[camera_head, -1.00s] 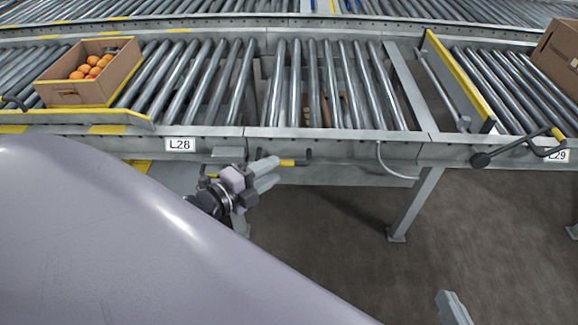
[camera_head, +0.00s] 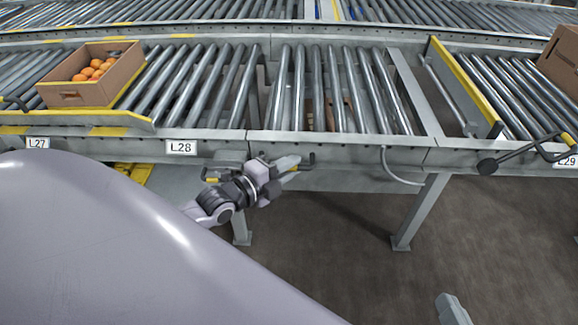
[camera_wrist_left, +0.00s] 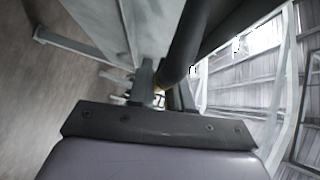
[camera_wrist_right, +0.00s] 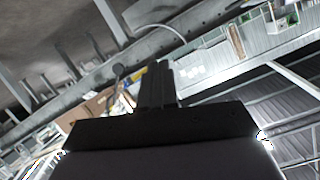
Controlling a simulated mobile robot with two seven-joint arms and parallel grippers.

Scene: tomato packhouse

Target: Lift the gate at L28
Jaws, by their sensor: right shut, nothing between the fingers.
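The L28 label (camera_head: 181,148) is on the conveyor's front rail. Right of it, a roller section (camera_head: 330,90) lies level with the line; I take it for the gate. A dark handle with yellow grip parts (camera_head: 210,180) hangs below the rail. My right gripper (camera_head: 452,308) is low at the bottom right, shut and empty, away from the conveyor.
A carton of oranges (camera_head: 85,92) sits on the rollers at left. Another carton (camera_head: 560,55) is at far right. A yellow-edged guard (camera_head: 465,85) and a black lever (camera_head: 525,158) are near L29. A support leg (camera_head: 418,212) stands on open floor.

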